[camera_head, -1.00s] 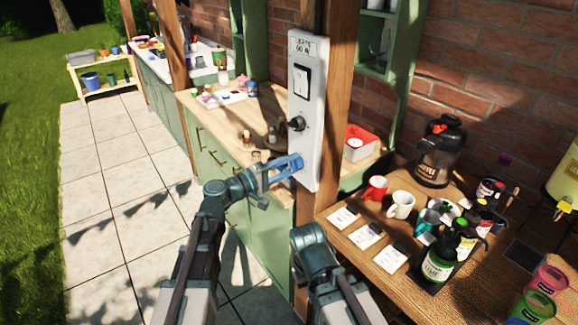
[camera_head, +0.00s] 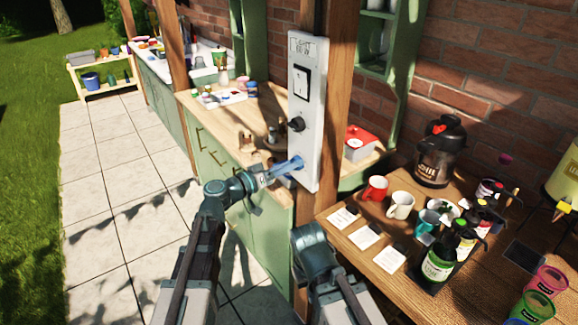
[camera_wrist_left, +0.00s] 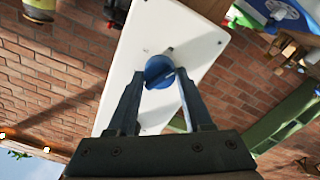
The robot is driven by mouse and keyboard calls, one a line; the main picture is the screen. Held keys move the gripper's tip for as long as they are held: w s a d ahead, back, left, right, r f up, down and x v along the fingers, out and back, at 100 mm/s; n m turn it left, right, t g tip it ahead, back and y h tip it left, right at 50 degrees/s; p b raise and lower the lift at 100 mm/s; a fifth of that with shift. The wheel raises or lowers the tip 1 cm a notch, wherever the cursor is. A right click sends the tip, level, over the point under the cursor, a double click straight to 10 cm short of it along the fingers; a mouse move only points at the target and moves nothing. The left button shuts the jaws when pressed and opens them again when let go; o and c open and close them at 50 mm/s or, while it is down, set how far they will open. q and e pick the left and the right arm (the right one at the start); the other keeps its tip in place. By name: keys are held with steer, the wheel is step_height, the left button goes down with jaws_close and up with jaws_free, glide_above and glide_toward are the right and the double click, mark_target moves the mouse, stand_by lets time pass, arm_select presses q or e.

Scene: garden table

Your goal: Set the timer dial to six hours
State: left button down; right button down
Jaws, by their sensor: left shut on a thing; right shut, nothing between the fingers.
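A white wall panel (camera_head: 309,100) on a wooden post bears a black rocker switch (camera_head: 300,82) and a black knob (camera_head: 297,124). My left gripper (camera_head: 292,164) is at the panel's lower part, with blue at its fingertips. In the left wrist view, a round blue dial (camera_wrist_left: 160,70) sits on the white panel between my left fingers, which are shut on it. A small dark mark shows on the panel by the dial. Dial numbers are not readable. My right arm is folded low in front of the post, and its fingers do not show.
A wooden counter at the right holds a red mug (camera_head: 374,188), a white mug (camera_head: 400,205), a coffee dispenser (camera_head: 438,155), bottles and white cards. A green cabinet (camera_head: 222,180) stands behind the left gripper. Tiled floor at left is clear.

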arm_select(q)
steer(key=m, duration=0.6)
steer(key=shift+s, duration=0.15)
steer(key=shift+m, duration=0.3)
stand_by(0.4)
steer(key=shift+c, duration=1.6)
jaws_free()
steer(key=v, duration=1.3)
steer(key=shift+s+a, duration=0.2)
steer(key=shift+a, duration=0.1)
